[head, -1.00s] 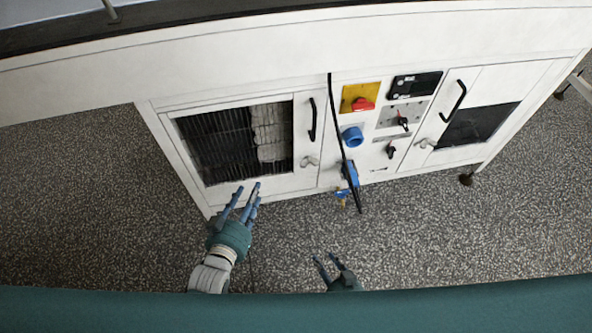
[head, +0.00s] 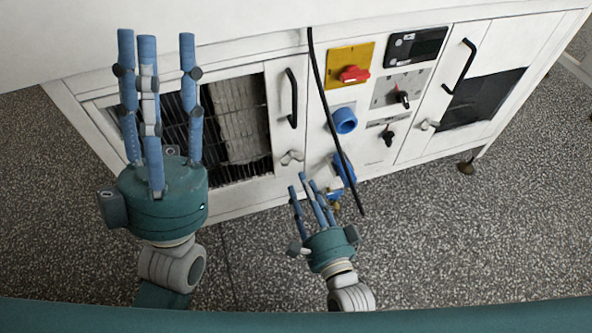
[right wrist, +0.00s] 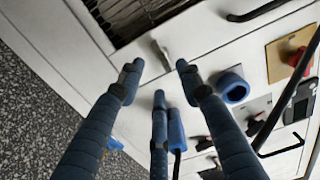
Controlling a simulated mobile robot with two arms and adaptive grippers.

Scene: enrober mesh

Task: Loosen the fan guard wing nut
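A grey wing nut (head: 291,157) sits on the left cabinet door, below its black handle and right of the dark grille (head: 190,120). It also shows in the right wrist view (right wrist: 160,52), between and beyond my fingertips. A second wing nut (head: 429,125) is on the right door. My right gripper (head: 306,182) is open and empty, in front of the cabinet and below the left door's nut; its blue fingers are spread in the wrist view (right wrist: 158,78). My left gripper (head: 156,42) is open and empty, raised in front of the grille, covering part of it.
A black cable (head: 318,90) hangs down the cabinet front beside a blue socket (head: 345,120) and blue plug (head: 343,168). A red switch on a yellow plate (head: 350,70) and black knobs are right of it. Door handles (head: 292,98) stick out. Speckled floor is clear.

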